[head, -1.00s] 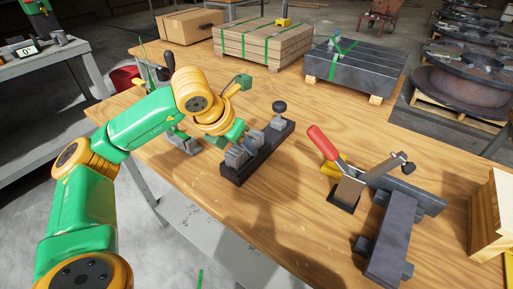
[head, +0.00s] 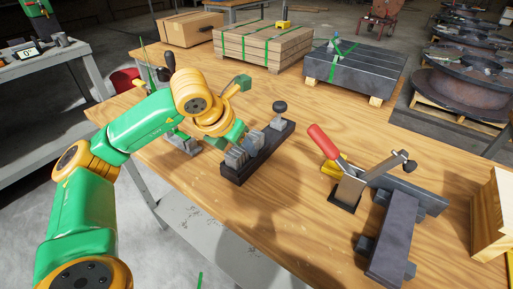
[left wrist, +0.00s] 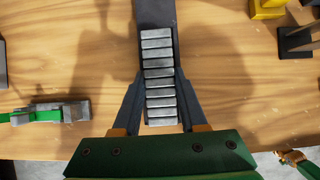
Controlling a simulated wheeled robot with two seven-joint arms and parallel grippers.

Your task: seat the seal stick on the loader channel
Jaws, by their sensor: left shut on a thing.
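The seal stick (left wrist: 158,60) is a row of several grey metal seals. In the left wrist view it lies lengthwise along the dark loader channel (left wrist: 153,12), between my fingers. The channel in the head view (head: 231,175) is a long dark bar on the table with a black knob (head: 280,107) at its far end. My left gripper (left wrist: 159,74) is shut on the seal stick, one finger on each side. In the head view my left gripper (head: 238,137) is over the channel and partly hides the seals. Whether the stick rests fully on the channel I cannot tell.
A grey piece with green (left wrist: 45,114) lies left of the channel. A red-handled clamp (head: 324,142) and a dark steel bar fixture (head: 390,235) stand at the right. Strapped stacks (head: 262,42) and (head: 352,72) are at the back. Wood between channel and clamp is clear.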

